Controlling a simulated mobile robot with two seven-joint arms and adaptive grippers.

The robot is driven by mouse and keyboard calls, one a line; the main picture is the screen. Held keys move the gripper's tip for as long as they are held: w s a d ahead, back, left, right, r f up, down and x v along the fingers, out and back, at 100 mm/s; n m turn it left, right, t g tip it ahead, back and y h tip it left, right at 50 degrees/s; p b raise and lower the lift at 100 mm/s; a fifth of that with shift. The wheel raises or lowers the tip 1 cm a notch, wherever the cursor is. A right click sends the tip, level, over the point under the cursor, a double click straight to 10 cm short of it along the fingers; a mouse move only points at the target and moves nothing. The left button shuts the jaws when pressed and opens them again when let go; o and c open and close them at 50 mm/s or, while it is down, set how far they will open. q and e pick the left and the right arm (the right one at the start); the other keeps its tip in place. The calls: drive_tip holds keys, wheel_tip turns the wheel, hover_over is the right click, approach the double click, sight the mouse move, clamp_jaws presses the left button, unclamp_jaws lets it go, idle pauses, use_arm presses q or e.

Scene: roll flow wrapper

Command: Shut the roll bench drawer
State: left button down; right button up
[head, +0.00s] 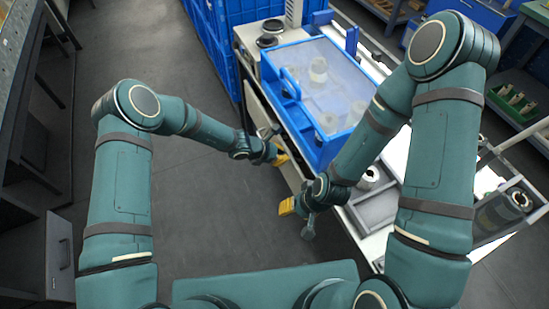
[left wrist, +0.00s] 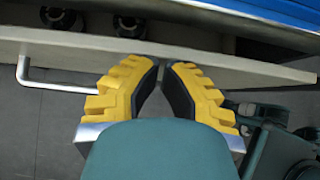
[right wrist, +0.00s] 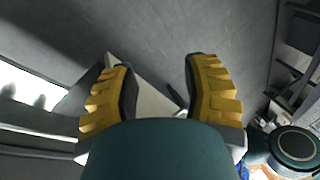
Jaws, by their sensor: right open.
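The roll bench drawer's pale front panel (left wrist: 90,55) crosses the left wrist view, with a bent metal handle (left wrist: 58,87) on its left part. Dark round rolls (left wrist: 62,18) show behind the panel, in a gap between it and the bench, so the drawer stands open. My left gripper (head: 280,155) is at the drawer side of the bench. My right gripper (head: 297,212) is open and empty, nearer me beside the bench.
A blue-framed clear cover (head: 318,95) lies on the bench top. A grey tray (head: 375,212) and rolls are near my right arm. Blue crates (head: 212,40) stand behind the bench. The floor (head: 215,220) left of the bench is clear.

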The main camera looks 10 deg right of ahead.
use_arm(q)
drive_tip(key=shift+w+d, duration=0.3)
drive_tip(key=shift+d, duration=0.65)
drive_tip(key=shift+a, duration=0.1)
drive_tip(key=a+f+p+v, duration=0.1)
drive_tip(key=v, duration=0.5)
drive_tip(key=a+f+p+v, duration=0.1)
drive_tip(key=v, duration=0.5)
drive_tip(key=shift+s+a+r, duration=0.25)
drive_tip(key=shift+s, duration=0.15)
use_arm(e)
drive_tip(key=shift+s+a+r, duration=0.15)
drive_tip(key=shift+s+r, duration=0.25)
drive_tip(key=shift+r, duration=0.25)
drive_tip(key=shift+s+a+r, duration=0.1)
drive_tip(key=shift+s+r, duration=0.3)
drive_tip(key=shift+r, duration=0.2)
